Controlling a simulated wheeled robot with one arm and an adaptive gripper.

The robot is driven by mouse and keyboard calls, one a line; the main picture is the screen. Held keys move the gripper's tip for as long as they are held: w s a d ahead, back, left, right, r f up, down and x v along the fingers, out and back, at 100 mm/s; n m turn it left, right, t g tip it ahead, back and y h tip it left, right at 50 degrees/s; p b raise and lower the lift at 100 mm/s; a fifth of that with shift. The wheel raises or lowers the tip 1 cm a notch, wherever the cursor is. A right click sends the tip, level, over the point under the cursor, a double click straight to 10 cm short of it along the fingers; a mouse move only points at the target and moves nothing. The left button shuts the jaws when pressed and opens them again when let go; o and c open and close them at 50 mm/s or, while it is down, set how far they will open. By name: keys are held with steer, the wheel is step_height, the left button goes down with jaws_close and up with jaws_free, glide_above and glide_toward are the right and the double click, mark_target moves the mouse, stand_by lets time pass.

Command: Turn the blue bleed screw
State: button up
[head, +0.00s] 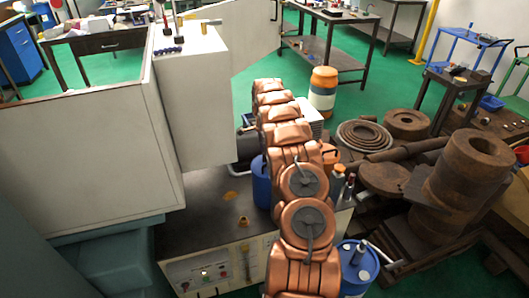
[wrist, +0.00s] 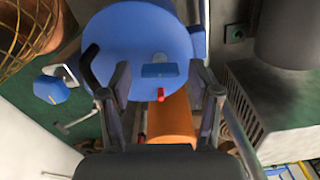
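In the wrist view my gripper (wrist: 163,80) is open, its two dark fingers spread wide apart. Between the fingertips in the picture is a small dark-blue block (wrist: 158,70), in front of a large round blue surface (wrist: 135,35). A small red-tipped piece (wrist: 160,94) shows just below the block. A separate blue knob-like piece (wrist: 50,89) is left of the fingers. I cannot tell for certain which blue piece is the bleed screw. No contact between fingers and block is visible. In the head view the copper arm hides my gripper.
An orange cylinder (wrist: 170,124) lies below the fingers in the wrist view, and a grey vented housing (wrist: 270,105) is at right. In the head view, a white cabinet (head: 100,150) stands left, a blue drum (head: 357,270) at front, and heavy rusty parts (head: 465,190) at right.

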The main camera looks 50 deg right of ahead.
steer(key=c, duration=1)
steer(key=shift+o, duration=0.2)
steer(key=shift+f+n+b, duration=0.15)
steer(key=shift+n+b, duration=0.15)
steer(key=shift+b, duration=0.25)
steer(key=shift+a+f+n+b, duration=0.1)
steer(key=shift+f+n+b, duration=0.05)
steer(key=shift+n+b, duration=0.9)
steer(key=n+b, duration=0.2)
steer(key=n, duration=0.1)
steer(key=shift+b, duration=0.3)
steer(key=n+b, duration=0.1)
steer(key=n, duration=0.4)
steer(key=shift+r+b, duration=0.2)
steer(key=shift+b, duration=0.15)
steer(key=shift+r+n+b, duration=0.1)
steer(key=shift+n+b, duration=0.35)
steer(key=shift+n, duration=1.5)
